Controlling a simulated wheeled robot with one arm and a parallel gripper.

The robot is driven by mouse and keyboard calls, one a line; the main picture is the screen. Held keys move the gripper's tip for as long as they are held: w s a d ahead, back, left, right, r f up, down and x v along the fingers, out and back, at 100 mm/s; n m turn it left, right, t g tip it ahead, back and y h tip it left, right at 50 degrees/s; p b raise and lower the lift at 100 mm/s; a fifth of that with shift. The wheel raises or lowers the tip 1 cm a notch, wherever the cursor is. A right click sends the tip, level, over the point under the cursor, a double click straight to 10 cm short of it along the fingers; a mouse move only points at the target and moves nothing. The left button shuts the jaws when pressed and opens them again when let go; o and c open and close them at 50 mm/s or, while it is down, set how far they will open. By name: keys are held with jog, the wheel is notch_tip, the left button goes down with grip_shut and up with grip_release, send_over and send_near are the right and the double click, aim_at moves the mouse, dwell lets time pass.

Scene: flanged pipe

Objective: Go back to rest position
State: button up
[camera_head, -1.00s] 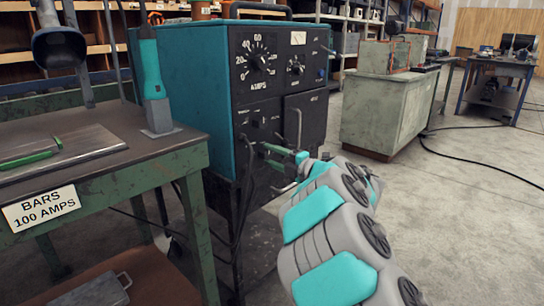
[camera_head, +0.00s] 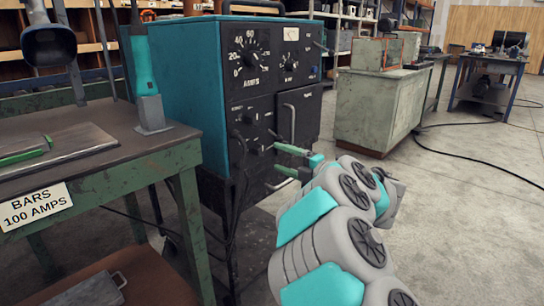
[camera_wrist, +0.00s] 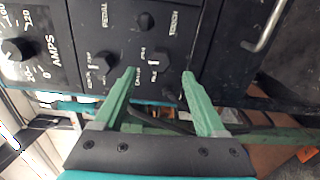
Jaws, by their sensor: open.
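My gripper (camera_head: 278,158) is open and empty in front of the lower part of the teal and black welding machine (camera_head: 165,80). In the camera_wrist view its two green fingers (camera_wrist: 158,74) stand apart, with the machine's black control panel (camera_wrist: 210,50) behind them. A small knob (camera_wrist: 159,58) on the panel shows just beyond the space between the fingertips. Whether a finger touches the panel cannot be told. My arm reaches in from the lower right of the head view.
A green workbench (camera_head: 110,190) with a metal plate and a teal-handled tool (camera_head: 145,75) stands on the left. A grey-green cabinet (camera_head: 375,110) stands behind on the right. Cables lie on the floor there.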

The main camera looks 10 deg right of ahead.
jog(key=shift+s+d, duration=0.4)
jog(key=shift+s, duration=0.2)
